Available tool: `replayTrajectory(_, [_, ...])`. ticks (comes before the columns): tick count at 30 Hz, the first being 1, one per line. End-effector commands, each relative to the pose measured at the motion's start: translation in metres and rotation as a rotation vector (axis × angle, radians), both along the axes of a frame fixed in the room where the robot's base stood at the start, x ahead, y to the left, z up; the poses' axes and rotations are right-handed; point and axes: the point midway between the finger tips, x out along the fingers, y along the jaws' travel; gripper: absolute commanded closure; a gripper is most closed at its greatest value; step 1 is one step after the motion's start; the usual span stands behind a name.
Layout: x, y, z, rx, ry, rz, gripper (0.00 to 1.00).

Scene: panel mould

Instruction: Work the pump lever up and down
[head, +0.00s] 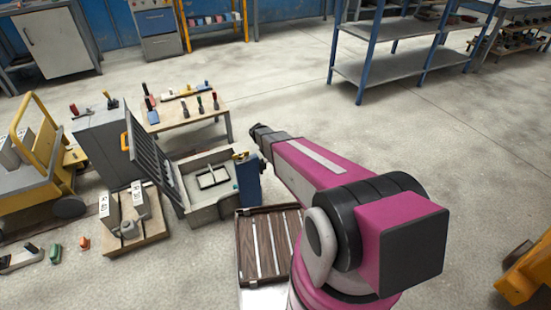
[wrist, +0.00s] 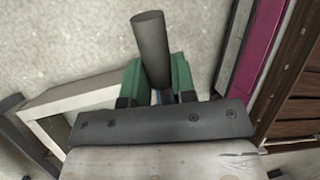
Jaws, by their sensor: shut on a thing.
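The pump lever shows in the wrist view as a dark grey round bar (wrist: 150,45) that stands out past my fingers. My gripper (wrist: 156,82) has green fingers, one on each side of the bar, and is shut on it. In the head view, a blue unit (head: 248,183) that looks like the pump stands at the right side of the grey mould (head: 208,205). My magenta arm reaches toward it from the right. The lever and my fingertips cannot be made out clearly in the head view.
A slatted brown panel (head: 245,250) lies just in front of the mould. The mould's grated lid (head: 155,165) stands tilted open beside a grey cabinet (head: 104,150). A wooden tool table (head: 190,119) stands behind. A yellow cart (head: 35,165) is at left. Open floor lies to the right.

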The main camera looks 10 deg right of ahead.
Motion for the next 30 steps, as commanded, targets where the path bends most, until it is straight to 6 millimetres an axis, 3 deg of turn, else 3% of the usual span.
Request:
replayTrajectory(22, [-0.0008,0.0040,0.0076,-0.099,-0.033,0.000,1.00])
replayTrajectory(23, [-0.0008,0.0040,0.0076,-0.099,-0.033,0.000,0.65])
replayTrajectory(24, [-0.0009,0.0039,0.0075,-0.099,-0.033,0.000,0.52])
replayTrajectory(30, [-0.0009,0.0038,0.0073,-0.099,-0.033,0.000,0.49])
